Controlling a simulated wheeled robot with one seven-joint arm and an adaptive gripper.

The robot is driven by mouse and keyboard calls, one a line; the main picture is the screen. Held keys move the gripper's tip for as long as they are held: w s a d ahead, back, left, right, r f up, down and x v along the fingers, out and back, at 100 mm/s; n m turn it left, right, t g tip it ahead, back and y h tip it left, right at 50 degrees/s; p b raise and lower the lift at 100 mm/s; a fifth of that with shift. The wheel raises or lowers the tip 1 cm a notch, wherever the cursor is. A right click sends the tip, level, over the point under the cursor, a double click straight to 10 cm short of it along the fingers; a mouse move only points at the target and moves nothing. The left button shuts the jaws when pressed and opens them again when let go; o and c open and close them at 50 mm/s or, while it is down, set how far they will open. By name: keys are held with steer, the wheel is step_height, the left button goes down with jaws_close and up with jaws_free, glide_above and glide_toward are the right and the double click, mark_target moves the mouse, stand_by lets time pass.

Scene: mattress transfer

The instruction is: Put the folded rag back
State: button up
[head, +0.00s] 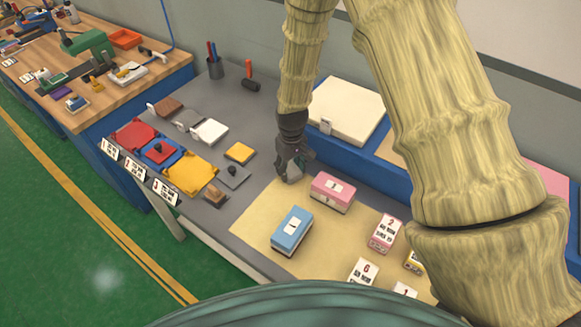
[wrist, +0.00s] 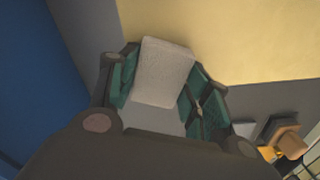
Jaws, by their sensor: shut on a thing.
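My gripper (head: 291,170) is low over the left part of the beige mat, near its back edge. It is shut on a pale grey, block-shaped thing (wrist: 163,72) that looks like the folded rag. In the wrist view the green finger pads of my gripper (wrist: 155,95) lie on both sides of it. In the head view only a small part of the rag (head: 295,172) shows between the dark fingers. I cannot tell whether it touches the mat.
A pink box (head: 333,191) stands close right of my gripper, a blue box (head: 292,230) in front. Blue bins with a cream box (head: 346,108) line the back. To the left are a yellow pad (head: 240,153), a knobbed grey plate (head: 233,175) and a wooden-handled piece (head: 214,192).

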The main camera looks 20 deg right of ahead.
mark_target(291, 169)
steer(key=o, duration=1)
steer(key=shift+r, duration=0.2)
steer(key=shift+r+b, duration=2.05)
steer(key=shift+r, duration=3.9)
